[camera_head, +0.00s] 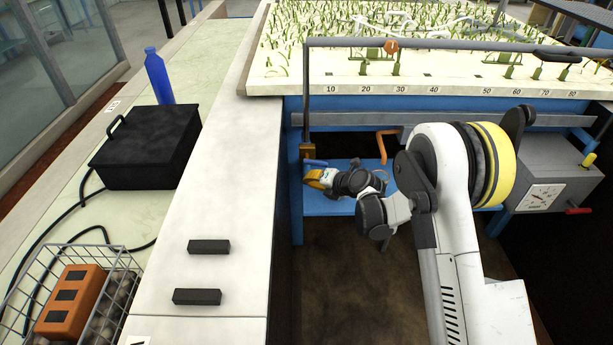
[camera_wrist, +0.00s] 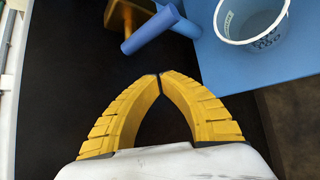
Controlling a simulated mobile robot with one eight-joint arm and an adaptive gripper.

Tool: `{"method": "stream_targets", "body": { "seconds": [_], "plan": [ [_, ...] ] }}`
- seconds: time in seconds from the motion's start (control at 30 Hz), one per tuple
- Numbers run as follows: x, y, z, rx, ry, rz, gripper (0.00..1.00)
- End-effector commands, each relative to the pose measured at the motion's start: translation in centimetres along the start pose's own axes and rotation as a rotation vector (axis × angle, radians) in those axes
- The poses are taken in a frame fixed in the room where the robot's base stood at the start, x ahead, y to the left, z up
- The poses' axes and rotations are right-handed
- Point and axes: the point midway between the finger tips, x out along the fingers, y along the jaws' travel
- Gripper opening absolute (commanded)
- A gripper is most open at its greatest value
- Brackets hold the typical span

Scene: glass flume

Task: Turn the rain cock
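The rain cock shows in the head view as a brass body (camera_head: 307,151) with a blue handle (camera_head: 315,162), at the lower end of a grey pipe (camera_head: 307,90). In the wrist view, its blue handle (camera_wrist: 150,31) lies slanted across the top, beside part of the brass body (camera_wrist: 122,14). My gripper (camera_head: 312,180) is just below the handle in the head view. In the wrist view, the yellow fingers of my gripper (camera_wrist: 160,76) meet at their tips with nothing between them. A gap shows between the tips and the handle.
A white bucket (camera_wrist: 250,18) stands on a blue shelf (camera_wrist: 220,72) right of the handle. The white-topped cabinet (camera_head: 205,215) is left of my gripper. A grey box with a dial (camera_head: 545,180) and red crank (camera_head: 578,211) stands right. The planted tray (camera_head: 445,80) lies behind.

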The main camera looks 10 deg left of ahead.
Motion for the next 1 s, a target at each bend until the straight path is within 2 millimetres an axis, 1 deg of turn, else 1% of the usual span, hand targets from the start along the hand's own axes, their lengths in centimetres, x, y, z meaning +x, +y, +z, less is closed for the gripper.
{"method": "stream_targets", "body": {
  "seconds": [0.03, 0.1, 0.2, 0.3, 0.37, 0.47, 0.57, 0.6, 0.67, 0.7, 0.73, 0.8, 0.87, 0.9, 0.97, 1.0],
  "plan": [
    [-1.3, 0.8, 0.1, 0.001, 0.000, 0.000, 0.00],
    [-2.5, 1.4, 0.0, 0.001, 0.000, 0.000, 0.00],
    [-3.7, 1.9, -0.2, 0.001, 0.000, 0.000, 0.00],
    [-4.4, 2.2, -0.3, 0.002, -0.001, 0.001, 0.00],
    [-4.7, 2.7, 0.0, 0.011, -0.011, 0.012, 0.00],
    [-5.1, 4.8, 1.8, 0.071, -0.066, 0.076, 0.00],
    [-6.2, 8.4, 5.6, 0.202, -0.178, 0.192, 0.00],
    [-6.9, 9.9, 7.6, 0.274, -0.235, 0.246, 0.00],
    [-8.3, 11.7, 10.8, 0.397, -0.323, 0.323, 0.00],
    [-9.3, 12.5, 12.9, 0.486, -0.379, 0.370, 0.00],
    [-10.1, 12.9, 14.4, 0.554, -0.421, 0.401, 0.00],
    [-12.0, 13.2, 17.6, 0.722, -0.513, 0.463, 0.00],
    [-13.5, 12.8, 19.9, 0.874, -0.586, 0.502, 0.00],
    [-14.4, 12.3, 21.2, 0.978, -0.632, 0.520, 0.00],
    [-15.5, 11.1, 22.7, 1.138, -0.694, 0.536, 0.00],
    [-16.1, 10.2, 23.4, 1.248, -0.730, 0.538, 0.00]
  ]
}}
